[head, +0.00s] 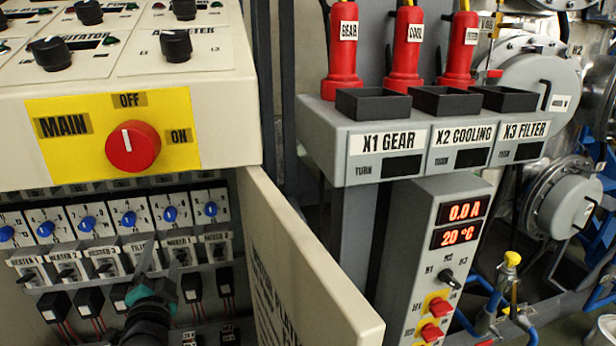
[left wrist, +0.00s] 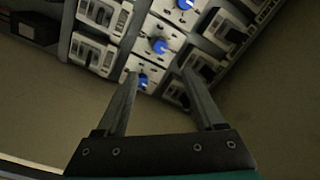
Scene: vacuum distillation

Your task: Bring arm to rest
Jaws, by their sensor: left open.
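My left gripper (head: 158,262) is in the lower left of the head view, in front of the row of labelled breaker switches (head: 110,262) inside the open cabinet. Its two fingers are apart with nothing between them. In the left wrist view the open fingers (left wrist: 160,85) point toward a blue knob (left wrist: 143,80) on a white module; I cannot tell whether they touch anything. Part of the switch row is hidden behind the gripper. My right gripper is not in view.
The cabinet's open door (head: 310,275) stands just right of my left gripper. Above is a red main switch (head: 133,146) on a yellow plate. To the right, red plugs (head: 342,45) stand by a grey socket panel (head: 385,140), above a display box (head: 455,235). Metal vessels and pipes fill the far right.

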